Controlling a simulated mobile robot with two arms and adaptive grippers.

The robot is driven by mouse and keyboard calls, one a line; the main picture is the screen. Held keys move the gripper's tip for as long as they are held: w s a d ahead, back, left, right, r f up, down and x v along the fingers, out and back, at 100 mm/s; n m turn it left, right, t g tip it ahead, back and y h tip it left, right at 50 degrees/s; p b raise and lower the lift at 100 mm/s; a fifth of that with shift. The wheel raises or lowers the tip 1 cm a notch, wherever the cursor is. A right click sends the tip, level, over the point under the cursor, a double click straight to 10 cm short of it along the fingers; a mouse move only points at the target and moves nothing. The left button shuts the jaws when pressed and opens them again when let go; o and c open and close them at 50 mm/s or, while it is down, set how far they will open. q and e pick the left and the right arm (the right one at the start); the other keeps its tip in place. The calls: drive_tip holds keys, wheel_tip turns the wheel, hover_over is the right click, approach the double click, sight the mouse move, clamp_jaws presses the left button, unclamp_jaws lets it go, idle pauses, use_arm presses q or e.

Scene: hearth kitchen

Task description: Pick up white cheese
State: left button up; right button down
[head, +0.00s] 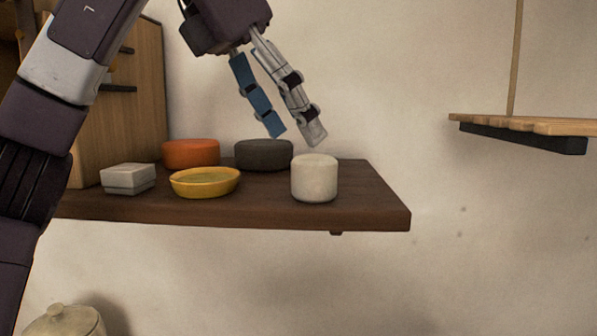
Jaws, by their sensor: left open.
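A short, white, upright cylinder (315,180), which looks like the white cheese, stands near the right front of the dark wooden shelf (365,213). A smaller pale rectangular block (128,181) lies at the left of the shelf, and I cannot tell for certain what it is. My left gripper (296,136), with one blue and one grey finger, is open and empty. It points down, just above and slightly left of the cylinder in the picture, apart from it. My right gripper is out of view.
A yellow shallow dish (205,185), an orange round block (191,153) and a dark round block (264,155) stand left of the cylinder. A wooden cabinet (130,100) is at the left. A hanging slatted shelf (530,127) is at the right. A lidded pot (64,322) sits below.

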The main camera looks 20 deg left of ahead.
sight(312, 159)
use_arm(q)
drive_tip(key=shift+w+d+f, duration=0.1)
drive_tip(key=shift+d+f, duration=0.3)
drive_tip(key=shift+f, duration=0.2)
drive_tip(key=shift+s+d+f+p, duration=0.3)
drive_tip(key=shift+d+f, duration=0.1)
drive_tip(key=shift+d, duration=0.35)
drive_tip(key=shift+p+x, duration=0.6)
drive_tip(key=shift+x, duration=0.5)
drive_tip(key=shift+w+a+f, duration=0.2)
drive_tip(key=shift+w+f, duration=0.55)
drive_tip(key=shift+f, duration=0.5)
drive_tip(key=shift+d, duration=0.2)
drive_tip(key=shift+s+r, duration=0.1)
drive_tip(key=shift+s, duration=0.05)
drive_tip(key=c, duration=1.3)
drive_tip(key=shift+c, duration=0.2)
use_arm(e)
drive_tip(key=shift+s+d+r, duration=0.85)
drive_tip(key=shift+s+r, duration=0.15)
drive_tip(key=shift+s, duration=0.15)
